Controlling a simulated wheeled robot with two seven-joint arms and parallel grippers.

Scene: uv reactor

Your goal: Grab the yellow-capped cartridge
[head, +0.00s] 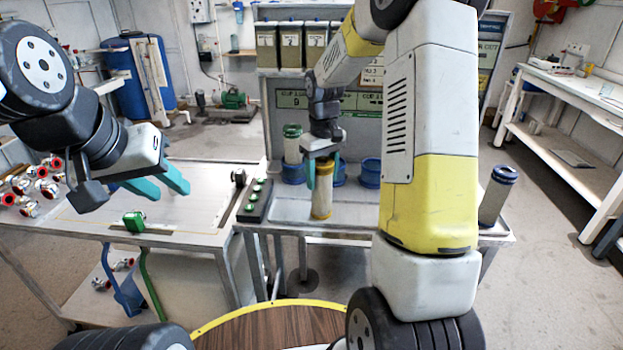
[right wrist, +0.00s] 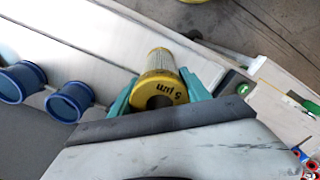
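The yellow-capped cartridge (head: 322,195) stands upright near the front edge of the metal bench, with a pale mesh body. Its yellow end cap (right wrist: 160,91), marked "5 µm", faces the camera in the right wrist view. My right gripper (head: 323,178) is over it from above, with one teal finger on each side of the cartridge; it also shows in the right wrist view (right wrist: 159,90). The fingers are very close to the cap, and I cannot tell if they press on it. My left gripper (head: 160,190) is open and empty above the left table.
Blue-ringed holders (head: 369,172) stand behind the cartridge, and a green-topped cartridge (head: 292,143) stands at back left. A dark-blue-capped cylinder (head: 497,194) stands at the bench's right end. A button box (head: 255,201) lies to the left. My right arm hides part of the bench.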

